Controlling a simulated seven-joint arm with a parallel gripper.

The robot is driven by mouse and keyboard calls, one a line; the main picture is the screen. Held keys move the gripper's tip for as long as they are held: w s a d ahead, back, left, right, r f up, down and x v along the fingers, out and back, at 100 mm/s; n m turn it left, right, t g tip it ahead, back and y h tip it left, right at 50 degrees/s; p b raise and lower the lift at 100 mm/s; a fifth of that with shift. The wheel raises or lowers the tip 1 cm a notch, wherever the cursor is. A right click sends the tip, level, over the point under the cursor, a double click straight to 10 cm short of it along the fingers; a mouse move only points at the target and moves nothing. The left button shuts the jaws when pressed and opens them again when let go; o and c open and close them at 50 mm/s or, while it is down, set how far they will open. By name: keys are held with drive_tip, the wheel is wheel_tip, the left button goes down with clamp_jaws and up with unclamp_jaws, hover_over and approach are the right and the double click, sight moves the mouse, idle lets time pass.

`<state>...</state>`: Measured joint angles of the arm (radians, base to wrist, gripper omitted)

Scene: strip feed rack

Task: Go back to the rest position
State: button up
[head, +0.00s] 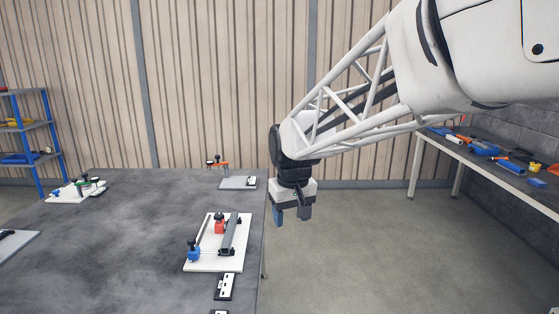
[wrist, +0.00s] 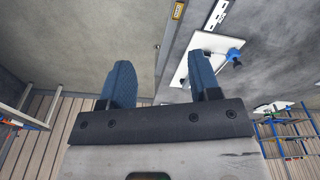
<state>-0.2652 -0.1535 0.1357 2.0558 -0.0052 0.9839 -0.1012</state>
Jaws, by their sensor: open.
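My gripper (head: 291,213) hangs in the head view just past the right edge of the dark table (head: 110,235), pointing down. Its two blue fingers are apart with nothing between them; they also show in the wrist view (wrist: 163,85). A white board (head: 200,262) lies on the table to the left of my gripper. It carries a grey bar (head: 230,235), a red block (head: 219,226) and a blue knobbed part (head: 194,252). My gripper is apart from all of these.
Other boards with fixtures lie at the table's back edge (head: 238,183) and left side (head: 75,191). A blue shelf (head: 38,130) stands at the far left. A bench (head: 500,171) with loose tools runs along the right wall. The floor (head: 370,250) between table and bench is clear.

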drive_tip(key=s+d+f+m, duration=0.1)
drive_tip(key=s+d, duration=0.4)
drive_tip(key=s, duration=0.4)
drive_tip(key=s+d+f+m, duration=0.2)
drive_tip(key=s+d, duration=0.3)
drive_tip(key=s, duration=0.4)
drive_tip(key=s+d+f+m+t, duration=0.1)
drive_tip(key=s+d, duration=0.4)
drive_tip(key=s, duration=0.4)
drive_tip(key=shift+s+d+f+h, duration=0.2)
drive_tip(key=shift+s+d+h, duration=0.1)
drive_tip(key=shift+d, duration=0.1)
idle(0.7)
